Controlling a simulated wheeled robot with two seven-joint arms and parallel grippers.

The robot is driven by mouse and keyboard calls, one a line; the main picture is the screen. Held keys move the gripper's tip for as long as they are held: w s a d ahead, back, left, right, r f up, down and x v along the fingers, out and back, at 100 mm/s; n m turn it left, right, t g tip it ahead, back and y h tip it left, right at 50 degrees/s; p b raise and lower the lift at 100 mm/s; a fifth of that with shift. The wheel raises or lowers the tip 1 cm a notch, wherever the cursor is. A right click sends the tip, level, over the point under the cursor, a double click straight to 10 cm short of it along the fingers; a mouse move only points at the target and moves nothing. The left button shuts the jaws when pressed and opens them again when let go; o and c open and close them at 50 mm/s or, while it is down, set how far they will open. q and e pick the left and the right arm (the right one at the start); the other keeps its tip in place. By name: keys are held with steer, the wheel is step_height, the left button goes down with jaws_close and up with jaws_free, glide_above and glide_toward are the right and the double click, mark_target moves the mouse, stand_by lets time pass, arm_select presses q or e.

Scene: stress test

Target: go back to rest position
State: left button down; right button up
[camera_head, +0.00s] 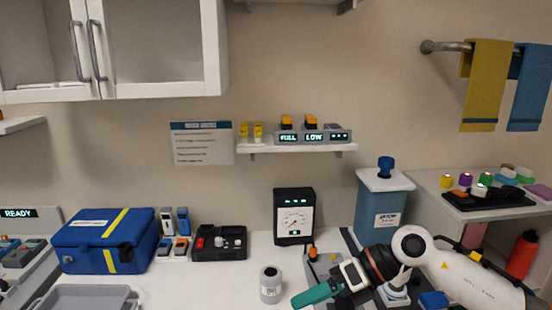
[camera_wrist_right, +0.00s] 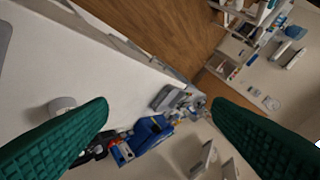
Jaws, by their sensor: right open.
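My right arm comes in from the lower right in the head view. Its gripper (camera_head: 318,292) has green fingers that point left, over the front right part of the counter, to the right of the grey jar. In the right wrist view the two green fingers of this gripper (camera_wrist_right: 160,120) stand wide apart with nothing between them. My left arm and gripper do not show in either view.
A small grey jar (camera_head: 270,284) stands on the white counter (camera_head: 215,285). Behind are a blue bag (camera_head: 105,240), a black tray (camera_head: 220,242), a black gauge box (camera_head: 294,216) and a blue canister (camera_head: 383,205). A wall shelf (camera_head: 297,148) hangs above.

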steer(key=a+r+m+t+y, duration=0.5)
steer(key=r+m+t+y, duration=0.35)
steer(key=m+t, duration=0.4)
steer(key=d+f+m+t+h, duration=0.2)
steer(key=d+f+m+h, duration=0.6)
steer(key=m, duration=0.4)
steer(key=d+f+m+t+h, duration=0.2)
steer(key=d+f+m+h, duration=0.4)
steer(key=m+h, duration=0.5)
steer(key=s+d+f+m+g, duration=0.25)
steer(key=s+f+g, duration=0.35)
steer(key=s+f, duration=0.45)
steer(key=s+d+f+m+g, duration=0.2)
steer(key=s+f+m+g, duration=0.2)
steer(key=s+f+g, duration=0.65)
steer(key=s+f+t, duration=0.1)
steer(key=s+f, duration=0.1)
steer(key=f, duration=0.9)
steer(key=s+f+t, duration=0.1)
steer(key=s+f, duration=0.1)
steer(key=f, duration=0.9)
steer(key=s+d+f+g, duration=0.1)
steer(key=s+d+f, duration=0.2)
steer(key=s+f, duration=1.3)
steer(key=shift+s+f+h, duration=0.3)
steer(key=shift+f+h, duration=0.05)
steer(key=shift+f, duration=0.6)
